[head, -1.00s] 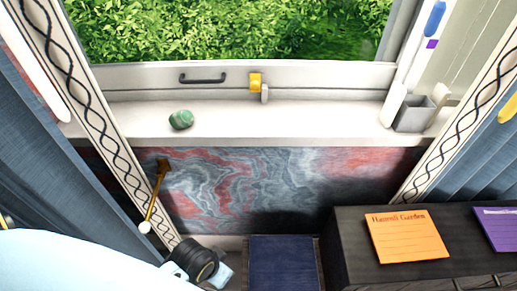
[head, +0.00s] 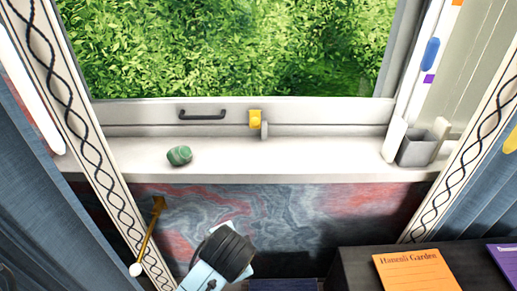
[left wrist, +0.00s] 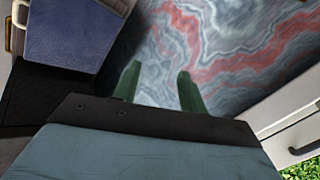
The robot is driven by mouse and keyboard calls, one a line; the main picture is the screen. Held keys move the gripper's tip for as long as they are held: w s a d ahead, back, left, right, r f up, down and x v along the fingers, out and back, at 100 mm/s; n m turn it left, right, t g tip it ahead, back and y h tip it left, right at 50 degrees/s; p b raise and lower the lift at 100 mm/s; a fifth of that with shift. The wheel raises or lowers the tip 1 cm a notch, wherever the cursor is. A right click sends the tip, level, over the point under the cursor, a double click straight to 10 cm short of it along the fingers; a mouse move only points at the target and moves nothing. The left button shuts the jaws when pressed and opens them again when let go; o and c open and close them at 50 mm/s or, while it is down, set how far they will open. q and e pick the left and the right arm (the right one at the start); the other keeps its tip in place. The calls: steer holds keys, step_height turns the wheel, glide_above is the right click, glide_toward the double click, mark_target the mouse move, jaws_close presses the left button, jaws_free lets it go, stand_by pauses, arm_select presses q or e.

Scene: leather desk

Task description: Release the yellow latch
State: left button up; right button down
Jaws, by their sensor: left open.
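The yellow latch (head: 255,118) is on the lower frame of the window, near its middle, above a small grey piece (head: 264,131). My left arm comes up from the bottom of the head view, and its dark wrist (head: 228,250) is below the sill, in front of the marbled wall panel. In the left wrist view my left gripper (left wrist: 157,78) shows two dark green fingers spread apart with nothing between them, facing the marbled panel. The latch is not in the left wrist view. My right gripper is in neither view.
The white sill (head: 310,158) holds a green stone (head: 179,155) at left and a grey box (head: 418,146) at right. A black handle (head: 202,114) is left of the latch. A dark cabinet (head: 355,265) carries an orange booklet (head: 416,272). The sill's middle is clear.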

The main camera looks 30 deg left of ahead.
arm_select(q)
steer(key=w+d+r+m+t+y, duration=0.2)
steer(key=w+r+m+y, duration=0.25)
steer(key=w+r, duration=0.55)
steer(key=m+t+y, duration=0.2)
steer(key=m+y, duration=0.2)
steer(key=m, duration=0.1)
glide_toward(257, 123)
steer(key=v, duration=0.4)
steer(key=b+x, duration=0.2)
steer(key=x, duration=1)
steer(key=shift+b, duration=0.3)
steer(key=shift+w+a+f, duration=0.1)
steer(key=shift+w+a, duration=0.15)
steer(key=shift+a, duration=0.15)
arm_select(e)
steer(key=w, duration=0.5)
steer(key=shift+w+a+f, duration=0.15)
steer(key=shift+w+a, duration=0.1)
arm_select(q)
jaws_close()
